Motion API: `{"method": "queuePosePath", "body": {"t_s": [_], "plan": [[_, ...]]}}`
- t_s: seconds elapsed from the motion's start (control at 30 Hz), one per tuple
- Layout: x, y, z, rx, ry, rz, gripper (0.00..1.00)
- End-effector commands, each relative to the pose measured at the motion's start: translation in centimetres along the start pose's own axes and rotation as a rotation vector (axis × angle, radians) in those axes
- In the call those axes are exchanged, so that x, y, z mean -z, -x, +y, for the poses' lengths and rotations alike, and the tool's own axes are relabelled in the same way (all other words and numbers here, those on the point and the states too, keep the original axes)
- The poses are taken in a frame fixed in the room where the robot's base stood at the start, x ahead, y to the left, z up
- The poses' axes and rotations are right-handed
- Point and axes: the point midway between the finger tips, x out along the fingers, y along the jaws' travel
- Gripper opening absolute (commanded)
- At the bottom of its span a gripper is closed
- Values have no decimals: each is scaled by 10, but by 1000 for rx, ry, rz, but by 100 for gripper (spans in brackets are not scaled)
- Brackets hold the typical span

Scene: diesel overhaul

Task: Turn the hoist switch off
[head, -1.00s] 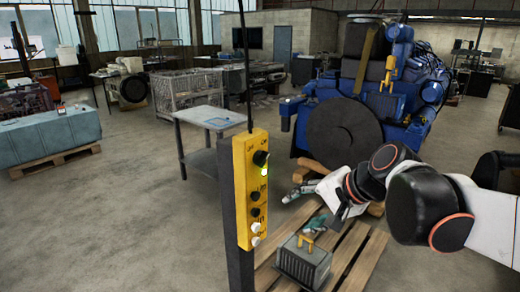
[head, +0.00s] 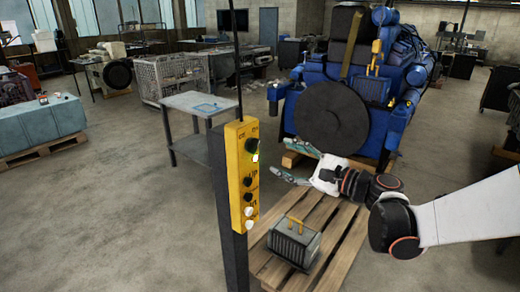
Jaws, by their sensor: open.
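The hoist switch is a dark rotary knob (head: 252,145) near the top of a yellow pendant box (head: 241,190) in the head view. The box is on a dark upright post (head: 230,240). My gripper (head: 296,162) is open and empty, to the right of the box at about the knob's height in the picture. Its fingers point left towards the box and appear apart from it.
A wooden pallet (head: 335,235) with a grey finned part (head: 293,243) lies below my arm. A blue engine (head: 385,95) with a large dark disc stands behind my gripper. A grey table (head: 198,103) stands behind the post.

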Motion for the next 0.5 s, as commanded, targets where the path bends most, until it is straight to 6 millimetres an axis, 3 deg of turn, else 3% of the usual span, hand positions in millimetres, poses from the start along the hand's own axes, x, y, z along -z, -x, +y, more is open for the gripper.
{"method": "queuePosePath", "body": {"t_s": [0.3,0.5], "plan": [[-1,-63,1,-3,1,-2,58],[0,-87,1,-2,1,0,58]]}}
